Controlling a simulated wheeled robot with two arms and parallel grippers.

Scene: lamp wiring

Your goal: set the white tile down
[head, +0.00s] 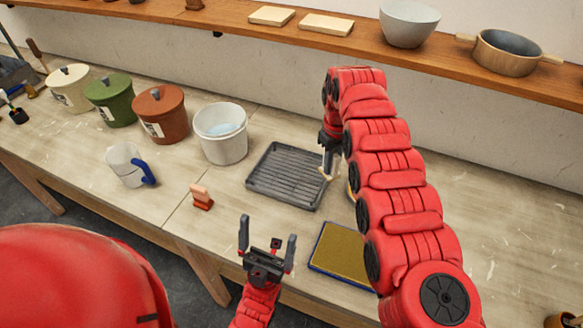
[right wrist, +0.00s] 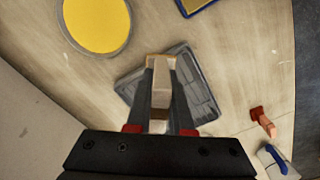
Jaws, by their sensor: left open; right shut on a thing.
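The white tile (right wrist: 160,88), cream-coloured in this light, is between the fingers of my right gripper (right wrist: 160,100) in the right wrist view and appears nearly edge-on. My right gripper is shut on it, over the dark ribbed tray (right wrist: 203,98). In the head view only a small pale part of the tile shows at my right gripper (head: 328,168), by the right edge of the tray (head: 262,187). I cannot tell whether the tile touches the tray. My left gripper (head: 268,243) is open and empty near the table's front edge.
A blue-edged yellow pad (head: 342,252) lies in front of the tray. A round yellow-filled dish (right wrist: 97,24) is beside it, mostly hidden by my right arm in the head view.

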